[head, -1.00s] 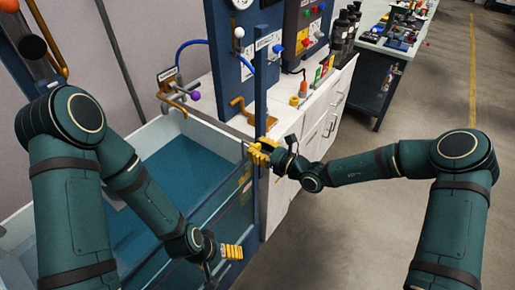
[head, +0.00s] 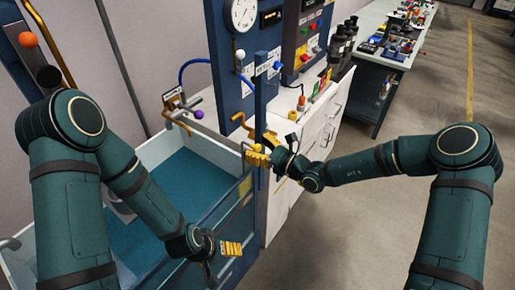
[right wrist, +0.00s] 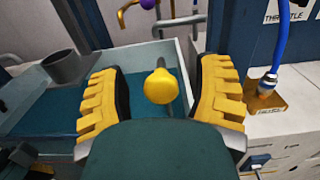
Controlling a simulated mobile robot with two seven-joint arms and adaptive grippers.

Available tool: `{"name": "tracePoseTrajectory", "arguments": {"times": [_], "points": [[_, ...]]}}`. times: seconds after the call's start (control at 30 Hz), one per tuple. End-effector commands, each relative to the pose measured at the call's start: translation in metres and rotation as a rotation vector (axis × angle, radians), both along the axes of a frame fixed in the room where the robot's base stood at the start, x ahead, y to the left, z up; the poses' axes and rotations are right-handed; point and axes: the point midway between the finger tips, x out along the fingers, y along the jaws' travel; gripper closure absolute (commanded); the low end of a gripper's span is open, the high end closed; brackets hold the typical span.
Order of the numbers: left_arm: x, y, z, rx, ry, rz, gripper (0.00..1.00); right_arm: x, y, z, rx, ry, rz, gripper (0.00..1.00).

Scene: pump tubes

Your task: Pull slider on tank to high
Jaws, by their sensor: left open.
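The tank (head: 215,150) is a pale-walled open tub with teal inside, below centre left in the head view. A yellow round knob on a thin rod (right wrist: 160,86) is in the middle of the right wrist view; I take it for the slider handle. My right gripper (right wrist: 160,98) is open, its yellow fingers either side of the knob with gaps showing. In the head view my right gripper (head: 257,157) is at the upright blue post (head: 261,110) by the tank's right corner and hides the knob. My left gripper (head: 230,248) is open and empty, low beside the tank's front wall.
A blue panel with a gauge (head: 242,13) stands behind the tank. A purple ball (head: 198,114) sits on a pipe at the back rim. White cabinets (head: 325,128) and black bottles (head: 340,42) stand behind the right arm. The floor at right is clear.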

Motion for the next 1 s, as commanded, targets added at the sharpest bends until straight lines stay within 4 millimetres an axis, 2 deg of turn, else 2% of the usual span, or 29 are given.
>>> {"name": "tracePoseTrajectory", "arguments": {"times": [0.37,0.8,1.0], "points": [[0.0,0.0,0.0,0.0,0.0,-0.001,0.17,-0.005,-0.007,-0.003,-0.004,0.007,-0.001,0.36],[0.0,0.0,0.0,0.0,0.0,0.0,0.17,-0.053,-0.074,-0.002,-0.004,0.004,-0.002,0.36],[0.0,0.0,0.0,0.0,0.0,0.0,0.17,-0.067,-0.093,-0.003,-0.003,0.005,-0.001,0.36]]}}
